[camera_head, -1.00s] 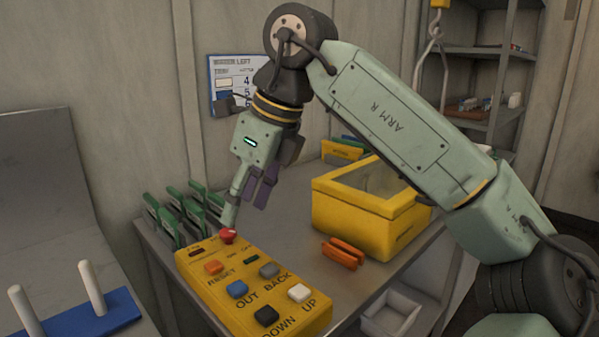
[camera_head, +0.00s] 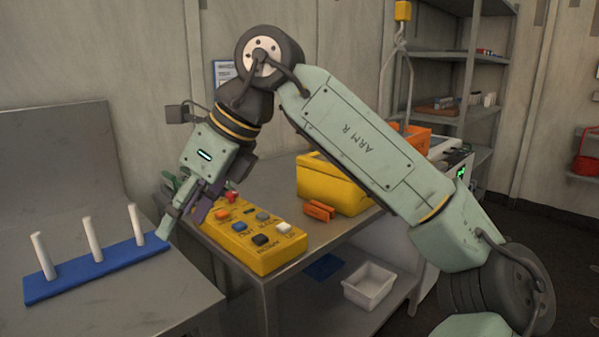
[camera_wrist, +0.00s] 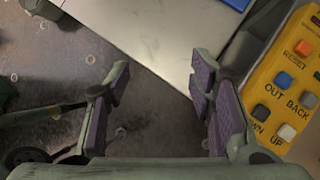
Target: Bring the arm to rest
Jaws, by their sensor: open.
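My green arm, marked ARM R, reaches across the head view from the lower right and bends down at upper left. My gripper (camera_head: 187,215) hangs at its end, left of the yellow button box and right of the blue peg stand. In the wrist view my gripper (camera_wrist: 160,105) shows its two purple-padded fingers spread wide apart with nothing between them. Below them are a grey surface edge and a darker floor. The yellow button box (camera_head: 262,262) has several coloured buttons and also shows at the right of the wrist view (camera_wrist: 262,78).
A blue stand (camera_head: 75,281) with three white pegs sits on the left metal bench (camera_head: 125,310). A yellow bin (camera_head: 335,190) and orange clip (camera_head: 319,211) stand on the middle table. A white tray (camera_head: 368,286) is on its lower shelf. Shelving (camera_head: 465,55) stands behind right.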

